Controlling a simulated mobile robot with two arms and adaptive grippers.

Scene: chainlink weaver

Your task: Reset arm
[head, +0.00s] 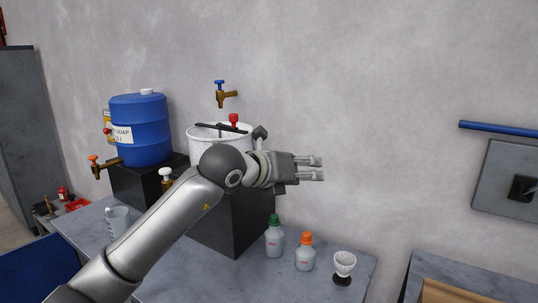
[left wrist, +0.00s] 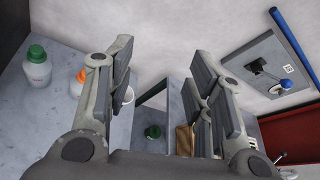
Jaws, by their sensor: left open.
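My left arm reaches in from the lower left in the head view, and its gripper (head: 316,168) points to the right, above the bench. The left gripper is open with nothing between its fingers; the parted fingers also show in the left wrist view (left wrist: 160,95). It is in front of the wall, above the orange-capped bottle and the small white cup. My right gripper is not in view.
A green-capped bottle (head: 274,240), an orange-capped bottle (head: 305,255) and a white cup (head: 344,264) stand below the gripper. A white bucket (head: 198,148) and blue barrel (head: 141,130) stand on black blocks. A grey switch box (head: 508,170) hangs at right.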

